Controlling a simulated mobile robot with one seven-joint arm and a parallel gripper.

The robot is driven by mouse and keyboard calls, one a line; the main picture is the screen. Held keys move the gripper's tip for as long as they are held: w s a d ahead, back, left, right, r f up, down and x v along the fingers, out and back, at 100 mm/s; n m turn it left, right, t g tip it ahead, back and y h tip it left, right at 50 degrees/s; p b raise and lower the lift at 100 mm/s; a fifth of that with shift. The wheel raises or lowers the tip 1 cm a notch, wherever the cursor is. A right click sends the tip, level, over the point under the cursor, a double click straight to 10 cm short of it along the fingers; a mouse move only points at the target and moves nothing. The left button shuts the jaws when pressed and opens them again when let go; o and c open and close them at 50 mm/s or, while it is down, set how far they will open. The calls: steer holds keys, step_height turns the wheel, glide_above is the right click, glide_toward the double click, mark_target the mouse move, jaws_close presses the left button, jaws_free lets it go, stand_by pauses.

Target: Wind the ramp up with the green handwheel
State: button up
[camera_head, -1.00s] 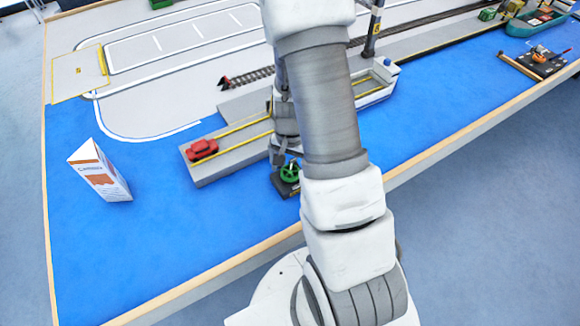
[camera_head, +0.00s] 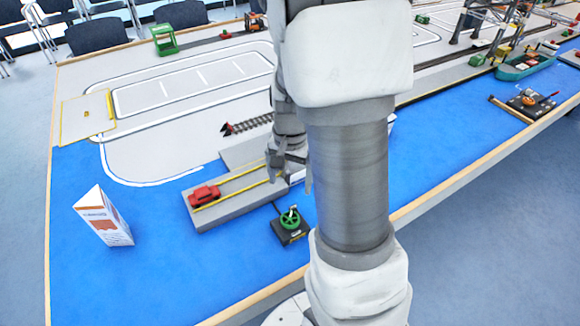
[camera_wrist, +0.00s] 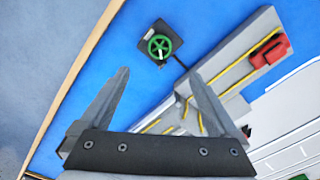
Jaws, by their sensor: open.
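The green handwheel (camera_head: 290,218) sits on a small dark base (camera_head: 289,232) on the blue surface, close to the table's front edge. It also shows in the wrist view (camera_wrist: 159,46), beyond my fingertips. A dark rod links its base to the grey ramp (camera_head: 221,211), which has yellow edge lines and a red car (camera_head: 204,195) on it. In the wrist view the ramp (camera_wrist: 218,71) lies to the right of the wheel. My gripper (camera_wrist: 161,80) is open and empty, above the table and apart from the wheel. In the head view my arm hides the ramp's right end.
A white and orange carton (camera_head: 105,217) stands on the blue surface at left. A rail track piece (camera_head: 247,124) lies behind the ramp. A small dark device (camera_head: 531,103) and a green boat (camera_head: 527,63) are at far right.

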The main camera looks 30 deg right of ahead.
steer(key=shift+r, duration=1.45)
